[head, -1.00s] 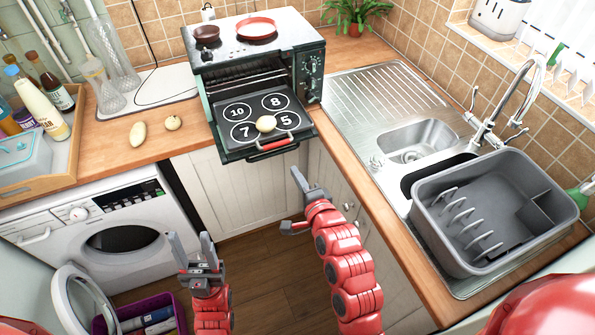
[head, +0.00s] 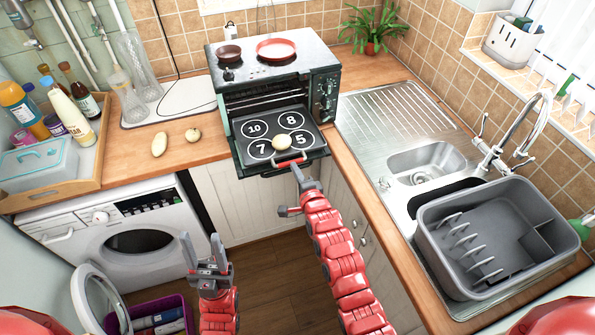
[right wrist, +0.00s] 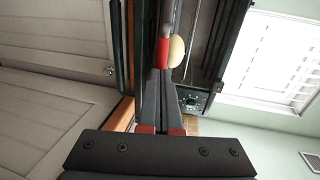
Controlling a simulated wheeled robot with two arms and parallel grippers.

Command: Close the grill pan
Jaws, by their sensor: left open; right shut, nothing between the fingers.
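The grill pan (head: 252,135), black with white numbered circles, is pulled out of the small oven (head: 325,95). A pale round vegetable (head: 282,142) lies on it. The pan's red handle (head: 290,158) faces me. My right gripper (head: 298,172) is shut and empty, its tip just below and in front of the handle; contact is unclear. In the right wrist view the red handle (right wrist: 164,52) lies just beyond the fingertips, with the pale vegetable (right wrist: 177,51) beside it. My left gripper (head: 202,245) is open and empty, low in front of the washing machine.
A dark pan (head: 229,54) and a red pan (head: 277,49) sit on the oven top. Two pale vegetables (head: 160,144) lie on the counter left of the oven. The sink (head: 432,160) and a grey dish rack (head: 500,235) are to the right. The washing machine door (head: 95,300) hangs open.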

